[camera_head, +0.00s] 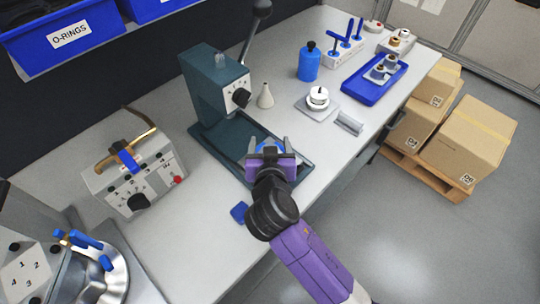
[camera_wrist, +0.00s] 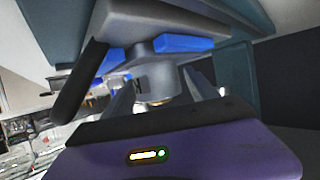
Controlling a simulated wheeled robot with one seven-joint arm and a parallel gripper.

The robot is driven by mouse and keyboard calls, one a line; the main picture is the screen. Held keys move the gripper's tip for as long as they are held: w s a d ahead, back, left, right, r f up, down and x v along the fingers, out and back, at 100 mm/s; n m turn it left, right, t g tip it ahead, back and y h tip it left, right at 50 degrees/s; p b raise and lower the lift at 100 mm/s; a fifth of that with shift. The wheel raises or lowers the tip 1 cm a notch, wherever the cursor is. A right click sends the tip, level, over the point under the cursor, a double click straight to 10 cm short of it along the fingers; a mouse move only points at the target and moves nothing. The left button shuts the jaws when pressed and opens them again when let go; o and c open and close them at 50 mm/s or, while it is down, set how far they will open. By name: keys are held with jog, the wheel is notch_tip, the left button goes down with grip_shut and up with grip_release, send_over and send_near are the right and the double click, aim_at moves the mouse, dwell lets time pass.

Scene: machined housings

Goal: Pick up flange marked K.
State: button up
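My gripper (camera_head: 268,142) is over the dark green tray of the bench press, with its two fingers spread apart. A grey round part with a dark mark (camera_wrist: 150,80) shows between the fingers in the wrist view. The mark looks like a K but is too blurred to be sure. The fingers stand on either side of the part, and I see no firm contact. Blue pieces (camera_wrist: 180,43) and a grey block (camera_wrist: 140,20) show beside the part. In the head view my gripper hides most of this part; only some blue shows between the fingers.
The green press (camera_head: 212,85) with its lever stands just behind my gripper. A test box (camera_head: 135,175) is at the left.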

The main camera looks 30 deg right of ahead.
grip_shut()
jog(key=shift+r, duration=0.15)
